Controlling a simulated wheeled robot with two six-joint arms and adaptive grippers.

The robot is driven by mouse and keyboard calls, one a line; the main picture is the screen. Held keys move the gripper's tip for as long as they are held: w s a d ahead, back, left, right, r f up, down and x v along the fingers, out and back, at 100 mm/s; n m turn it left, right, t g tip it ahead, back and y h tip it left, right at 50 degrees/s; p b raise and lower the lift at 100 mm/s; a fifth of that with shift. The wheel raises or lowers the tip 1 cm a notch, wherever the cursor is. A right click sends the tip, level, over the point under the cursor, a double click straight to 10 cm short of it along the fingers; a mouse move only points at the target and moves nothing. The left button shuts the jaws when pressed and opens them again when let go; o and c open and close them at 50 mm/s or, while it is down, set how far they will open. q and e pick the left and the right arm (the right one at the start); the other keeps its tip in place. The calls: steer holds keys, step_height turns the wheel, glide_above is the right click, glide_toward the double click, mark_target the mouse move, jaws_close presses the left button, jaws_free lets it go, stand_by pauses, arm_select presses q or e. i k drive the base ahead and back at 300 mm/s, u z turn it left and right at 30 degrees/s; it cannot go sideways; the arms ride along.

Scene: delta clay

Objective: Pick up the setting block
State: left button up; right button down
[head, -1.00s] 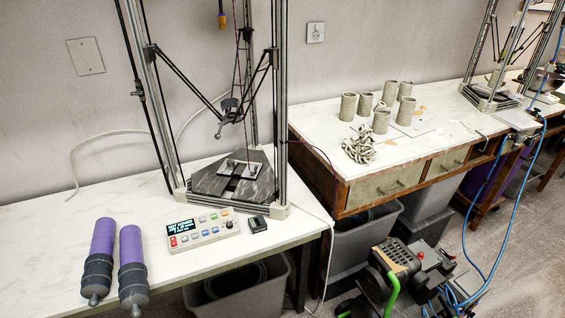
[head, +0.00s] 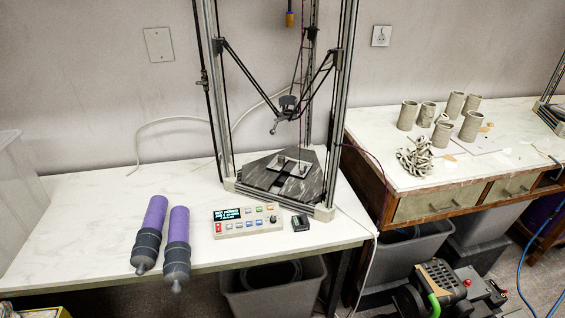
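A small dark block (head: 300,222) sits on the white table, just right of the control box; it may be the setting block, but I cannot tell for sure. A small light metal piece (head: 291,166) lies on the dark bed of the delta printer (head: 262,176), behind the dark block. The control box (head: 248,221) has a lit screen and coloured buttons.
Two purple cartridges with dark ends (head: 177,225) lie at the table's front left. The printer's upright posts (head: 342,110) stand close behind the small block. A second table (head: 400,190) on the right holds clay cylinders. A grey bin (head: 272,296) stands below.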

mark_target(281, 159)
steer(key=z, duration=0.5)
steer(key=i, duration=0.7)
steer(key=z, duration=0.4)
